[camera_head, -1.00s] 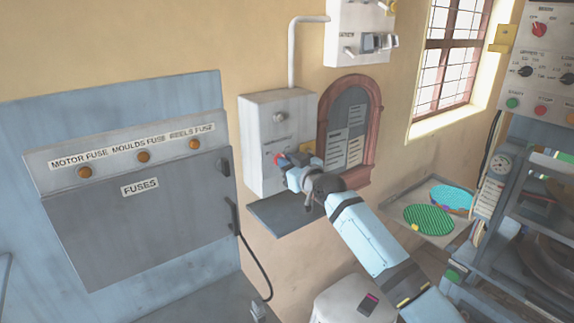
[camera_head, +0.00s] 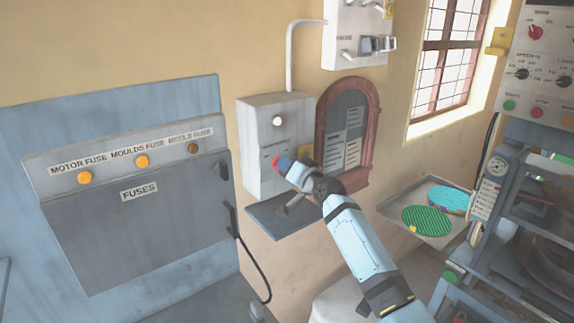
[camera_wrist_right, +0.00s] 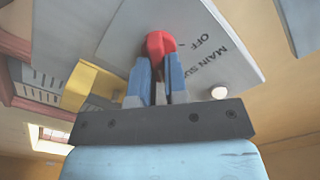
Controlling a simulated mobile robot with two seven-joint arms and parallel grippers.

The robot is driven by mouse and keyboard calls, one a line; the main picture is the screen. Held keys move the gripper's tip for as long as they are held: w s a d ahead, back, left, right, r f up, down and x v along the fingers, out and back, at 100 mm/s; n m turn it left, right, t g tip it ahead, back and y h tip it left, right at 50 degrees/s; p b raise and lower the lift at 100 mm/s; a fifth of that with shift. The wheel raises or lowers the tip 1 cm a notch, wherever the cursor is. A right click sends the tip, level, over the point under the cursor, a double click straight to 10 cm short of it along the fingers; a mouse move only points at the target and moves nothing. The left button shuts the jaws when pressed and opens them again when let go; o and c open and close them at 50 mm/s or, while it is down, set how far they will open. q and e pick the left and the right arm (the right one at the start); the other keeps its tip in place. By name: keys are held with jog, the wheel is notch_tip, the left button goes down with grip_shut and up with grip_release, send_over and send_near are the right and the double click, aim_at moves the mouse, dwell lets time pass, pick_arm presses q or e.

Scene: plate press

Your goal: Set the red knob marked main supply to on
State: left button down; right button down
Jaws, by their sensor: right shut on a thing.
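The red knob (camera_head: 276,157) is on the front of a pale grey box (camera_head: 249,124) on the wall. My right gripper (camera_head: 286,165) reaches it from the lower right and is shut on it. In the right wrist view the red knob (camera_wrist_right: 157,44) sits between the blue fingers of my right gripper (camera_wrist_right: 161,78). The words OFF and part of MAIN SUPPLY show beside it; the ON mark is not visible there. A round lamp (camera_head: 278,121) above the knob glows white. My left gripper is out of view.
A dark shelf (camera_head: 268,219) juts out below the box, under my right gripper. A fuse panel (camera_head: 125,150) with three lamps stands at the left; two glow orange. A brick-framed niche (camera_head: 370,120) is right of the box.

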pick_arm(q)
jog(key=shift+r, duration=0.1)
pick_arm(e)
jog(key=shift+f+m, duration=0.2)
jog(key=shift+m, duration=0.5)
jog(key=c, duration=1.1)
grip_release()
jog(key=shift+c, duration=0.2)
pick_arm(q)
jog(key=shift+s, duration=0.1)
pick_arm(e)
jog(key=shift+r, duration=0.1)
